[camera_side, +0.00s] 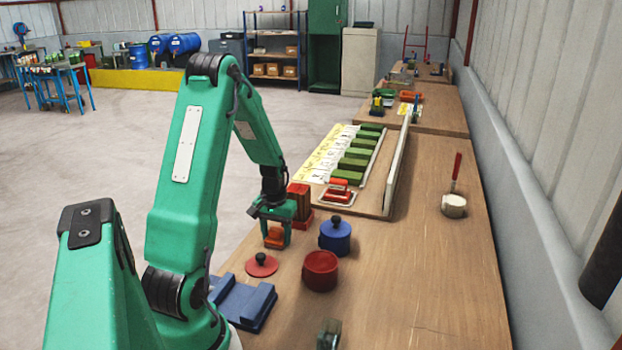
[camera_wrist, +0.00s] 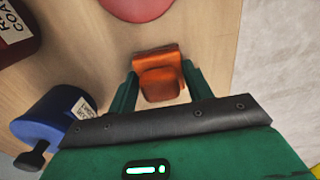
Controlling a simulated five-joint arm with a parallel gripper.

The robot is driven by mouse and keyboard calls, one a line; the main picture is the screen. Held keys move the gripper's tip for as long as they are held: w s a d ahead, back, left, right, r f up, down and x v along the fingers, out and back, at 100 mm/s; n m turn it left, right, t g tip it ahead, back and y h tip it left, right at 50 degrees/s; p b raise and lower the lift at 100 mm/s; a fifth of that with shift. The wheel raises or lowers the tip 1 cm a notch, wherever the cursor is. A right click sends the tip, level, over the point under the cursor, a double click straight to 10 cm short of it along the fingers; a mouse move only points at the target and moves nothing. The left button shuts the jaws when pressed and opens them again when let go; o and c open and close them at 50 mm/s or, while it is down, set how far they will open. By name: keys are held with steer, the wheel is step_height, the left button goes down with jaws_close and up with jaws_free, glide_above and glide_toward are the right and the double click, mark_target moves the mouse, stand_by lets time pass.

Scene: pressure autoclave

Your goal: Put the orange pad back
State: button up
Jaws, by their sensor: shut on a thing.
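The orange pad (camera_side: 274,238) is between the fingers of my gripper (camera_side: 277,228), low over the wooden table near its left edge. In the wrist view the pad (camera_wrist: 160,77) sits between the two green fingertips of my gripper (camera_wrist: 161,88), which is shut on it. I cannot tell whether the pad touches the table. An orange-brown block stack (camera_side: 299,196) on a red base stands just behind my gripper, partly hidden by it.
A red lid (camera_side: 262,266), a red pot (camera_side: 320,272) and a lidded blue pot (camera_side: 335,237) stand close by. A blue holder (camera_side: 242,302) lies nearer the camera. A board with green blocks (camera_side: 357,153) is behind. The table's right side is mostly clear.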

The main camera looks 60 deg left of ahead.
mark_target(276, 229)
steer(key=o, duration=0.9)
steer(key=shift+f, duration=0.15)
steer(key=shift+o, duration=0.2)
step_height(276, 229, up, 12)
steer(key=shift+r, duration=0.2)
stand_by(0.5)
